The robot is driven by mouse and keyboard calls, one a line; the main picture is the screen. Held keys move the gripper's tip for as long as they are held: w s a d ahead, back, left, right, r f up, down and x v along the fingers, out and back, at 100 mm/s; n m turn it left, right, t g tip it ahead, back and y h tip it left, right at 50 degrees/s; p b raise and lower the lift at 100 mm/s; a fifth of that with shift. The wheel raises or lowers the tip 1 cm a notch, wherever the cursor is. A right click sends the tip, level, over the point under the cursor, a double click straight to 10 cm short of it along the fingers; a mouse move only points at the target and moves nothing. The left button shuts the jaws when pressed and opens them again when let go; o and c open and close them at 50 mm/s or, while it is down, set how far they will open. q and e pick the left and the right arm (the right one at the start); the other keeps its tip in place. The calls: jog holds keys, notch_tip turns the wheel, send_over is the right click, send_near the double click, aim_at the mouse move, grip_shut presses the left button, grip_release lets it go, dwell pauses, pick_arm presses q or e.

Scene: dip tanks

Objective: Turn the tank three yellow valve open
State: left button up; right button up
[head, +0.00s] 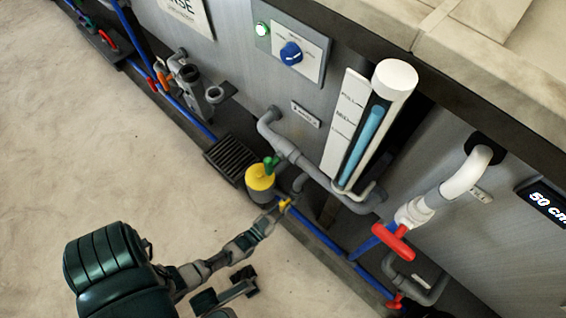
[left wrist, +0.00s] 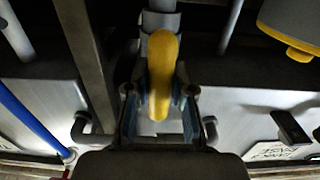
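The yellow valve handle (head: 285,204) sits low on the pipework in front of the grey tank wall, beside a yellow cylinder (head: 260,183). In the left wrist view the handle (left wrist: 161,75) is a rounded yellow bar on a grey pipe, pointing down the picture between my fingers. My left gripper (head: 268,224) reaches it from the lower left. Its two fingers (left wrist: 160,100) are closed in on both sides of the handle. The fingertips partly hide the handle in the head view. My right gripper (head: 225,286) shows in part at the bottom, its two dark tips apart and empty.
A blue pipe (head: 318,234) runs along the floor edge. A red-handled valve (head: 393,242) stands to the right, and a clear level gauge (head: 365,135) rises behind. The pale floor (head: 90,130) at left is clear.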

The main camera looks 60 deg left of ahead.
aim_at(282, 203)
pick_arm(q)
jog(key=o, duration=0.4)
jog(key=shift+s+f, duration=0.15)
notch_tip(282, 203, up, 10)
dwell(0.3)
dwell(0.4)
